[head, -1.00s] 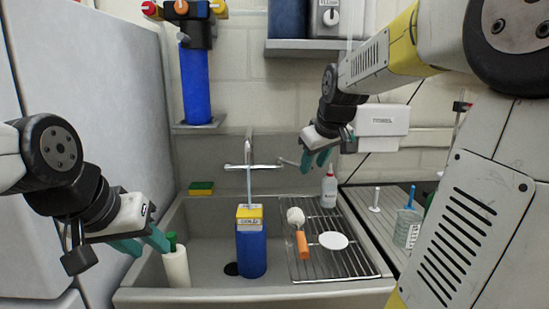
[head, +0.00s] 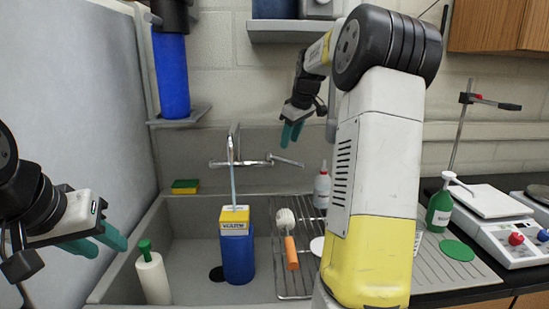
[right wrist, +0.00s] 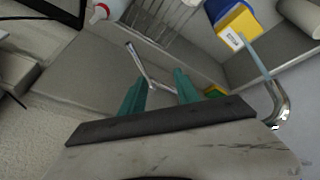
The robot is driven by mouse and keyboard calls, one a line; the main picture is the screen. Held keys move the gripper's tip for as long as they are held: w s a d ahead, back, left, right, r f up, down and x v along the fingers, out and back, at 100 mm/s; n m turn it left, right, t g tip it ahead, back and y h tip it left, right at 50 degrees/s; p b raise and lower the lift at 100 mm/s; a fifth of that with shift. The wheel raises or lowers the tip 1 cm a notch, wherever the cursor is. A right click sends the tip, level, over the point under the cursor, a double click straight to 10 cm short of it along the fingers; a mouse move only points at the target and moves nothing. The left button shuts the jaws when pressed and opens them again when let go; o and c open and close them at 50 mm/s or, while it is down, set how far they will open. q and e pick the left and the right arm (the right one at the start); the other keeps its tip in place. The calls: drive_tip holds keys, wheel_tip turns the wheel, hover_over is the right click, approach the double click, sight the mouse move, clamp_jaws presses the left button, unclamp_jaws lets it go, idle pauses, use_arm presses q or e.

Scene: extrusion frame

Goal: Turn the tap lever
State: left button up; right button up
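The chrome tap (head: 232,150) is on the wall behind the sink, with a stream running down to a blue container with a yellow top (head: 237,258). Its lever (head: 285,160) sticks out to the right. The lever also shows in the right wrist view (right wrist: 140,65), beyond the gap between the fingers, nearer the left one. My right gripper (head: 291,132) is open and empty, its teal fingers pointing down just above the lever, apparently not touching it. My left gripper (head: 98,243) is open and empty at the sink's left side.
A white bottle with green cap (head: 153,278) and an orange-handled brush (head: 290,250) are in the sink area. A sponge (head: 185,187) lies on the back ledge. A red-capped bottle (head: 322,186) stands right of the lever. A shelf (head: 290,31) hangs above.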

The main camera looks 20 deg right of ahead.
approach(294, 162)
drive_tip(key=w, duration=0.2)
drive_tip(key=shift+n, duration=0.4)
drive_tip(key=x, duration=0.7)
drive_tip(key=shift+s+a+f, duration=0.1)
drive_tip(key=shift+s+f, duration=0.1)
drive_tip(key=shift+f, duration=0.3)
clamp_jaws()
drive_tip(key=shift+r, duration=0.1)
